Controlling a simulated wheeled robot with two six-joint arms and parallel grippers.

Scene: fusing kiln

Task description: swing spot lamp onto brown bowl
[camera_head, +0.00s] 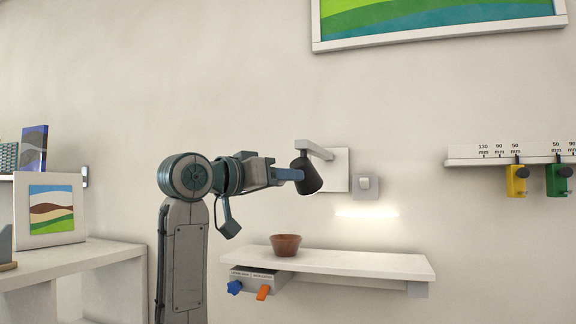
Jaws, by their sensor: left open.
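The spot lamp has a dark cone-shaped head (308,178) that hangs tilted from a pale arm (314,149) on a white wall plate (340,165). The brown bowl (286,245) stands upright on the left part of a white wall shelf (370,262), below the lamp. My left gripper (292,174) is open, with its tips right at the left side of the lamp head. I cannot tell whether they touch it. My right gripper is out of view.
A bright strip of light (366,214) lies on the wall right of the bowl. A switch (366,187) sits beside the lamp plate. A control box with a blue knob (234,287) and an orange one (263,292) hangs under the shelf. A rail (490,159) holds yellow and green tools.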

